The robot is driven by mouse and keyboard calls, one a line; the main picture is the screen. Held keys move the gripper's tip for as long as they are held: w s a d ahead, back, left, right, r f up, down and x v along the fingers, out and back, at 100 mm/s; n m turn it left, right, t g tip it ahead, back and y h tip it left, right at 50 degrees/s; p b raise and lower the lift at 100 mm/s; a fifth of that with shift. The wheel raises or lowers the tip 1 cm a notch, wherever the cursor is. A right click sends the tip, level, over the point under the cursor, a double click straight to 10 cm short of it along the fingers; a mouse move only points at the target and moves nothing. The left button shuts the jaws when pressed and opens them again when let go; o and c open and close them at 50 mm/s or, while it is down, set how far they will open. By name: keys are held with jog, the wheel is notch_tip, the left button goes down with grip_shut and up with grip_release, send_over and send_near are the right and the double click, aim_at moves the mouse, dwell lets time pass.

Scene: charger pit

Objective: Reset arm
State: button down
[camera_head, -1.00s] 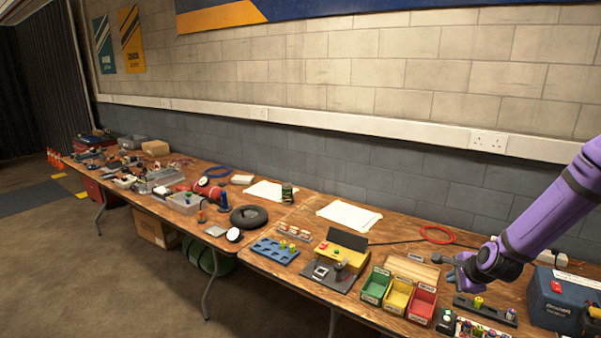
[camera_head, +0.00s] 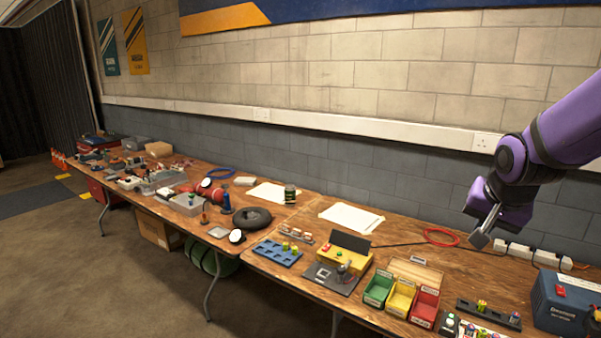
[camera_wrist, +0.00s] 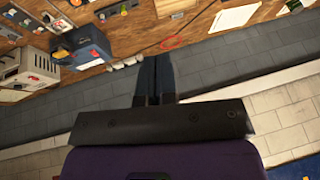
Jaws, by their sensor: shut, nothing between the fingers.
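My purple arm reaches in from the right edge in the head view. My gripper (camera_head: 479,240) is above the right part of the table, in front of the wall, and holds nothing. In the wrist view my gripper (camera_wrist: 154,60) shows its two dark fingers side by side, shut together. The fingers touch nothing that I can see.
The wooden table (camera_head: 390,245) carries green (camera_head: 378,287), yellow (camera_head: 400,297) and red (camera_head: 425,305) bins. A blue box (camera_head: 565,300) stands at the right, with white blocks (camera_head: 520,252) behind it. A red cable ring (camera_head: 441,237) lies near the wall.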

jog(key=s+a+r+n, duration=0.2)
jog(key=s+r+n, duration=0.1)
jog(key=s, duration=0.6)
jog(key=s+a+r+n+y, duration=0.1)
jog(key=s+r+n, duration=0.3)
jog(key=s, duration=0.6)
notch_tip(320, 180, up, 2)
jog(key=shift+s+a+r, duration=0.15)
jog(key=shift+s+a, duration=0.05)
jog(key=shift+a, duration=0.4)
